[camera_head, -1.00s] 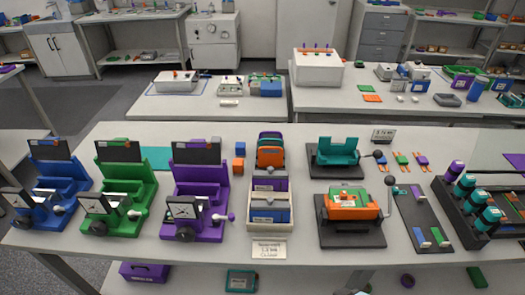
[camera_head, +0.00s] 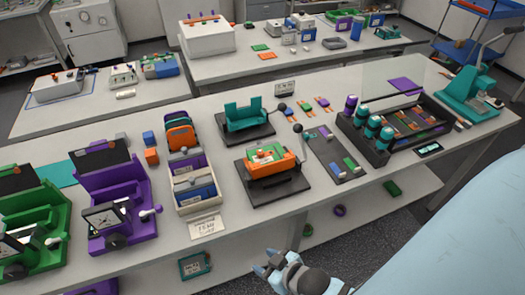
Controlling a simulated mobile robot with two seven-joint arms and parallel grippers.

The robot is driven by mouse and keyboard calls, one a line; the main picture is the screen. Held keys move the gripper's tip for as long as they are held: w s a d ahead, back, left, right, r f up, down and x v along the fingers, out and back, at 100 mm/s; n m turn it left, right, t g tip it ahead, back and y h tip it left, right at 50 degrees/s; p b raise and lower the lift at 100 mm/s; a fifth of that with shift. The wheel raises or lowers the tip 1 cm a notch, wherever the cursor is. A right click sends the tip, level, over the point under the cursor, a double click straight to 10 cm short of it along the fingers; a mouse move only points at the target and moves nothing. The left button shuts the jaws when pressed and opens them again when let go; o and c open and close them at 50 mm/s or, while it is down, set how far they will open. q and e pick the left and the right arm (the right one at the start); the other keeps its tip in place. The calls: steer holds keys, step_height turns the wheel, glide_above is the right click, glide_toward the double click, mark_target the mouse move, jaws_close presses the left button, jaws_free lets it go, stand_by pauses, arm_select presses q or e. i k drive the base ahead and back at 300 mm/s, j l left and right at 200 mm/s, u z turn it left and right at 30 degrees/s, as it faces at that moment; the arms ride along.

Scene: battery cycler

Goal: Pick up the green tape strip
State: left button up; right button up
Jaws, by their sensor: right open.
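A flat green strip (camera_head: 351,164) lies on a dark board (camera_head: 322,150) on the main table, beside a blue strip (camera_head: 337,169). A smaller green piece with orange ends (camera_head: 304,103) lies further back, beside a purple one (camera_head: 322,103). I cannot tell for certain which green piece is the tape strip. My right gripper (camera_head: 266,264) is at the bottom of the head view, in front of the table's front edge. It is open and empty, well apart from both green pieces. My left gripper is not in view.
An orange device with a lever (camera_head: 271,161) stands left of the dark board. A black rack with teal and purple cylinders (camera_head: 374,158) stands to its right. Purple (camera_head: 117,191) and green (camera_head: 38,220) stations fill the left. A lower shelf runs beneath the table.

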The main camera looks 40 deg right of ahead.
mark_target(349, 162)
steer(key=z, duration=1.85)
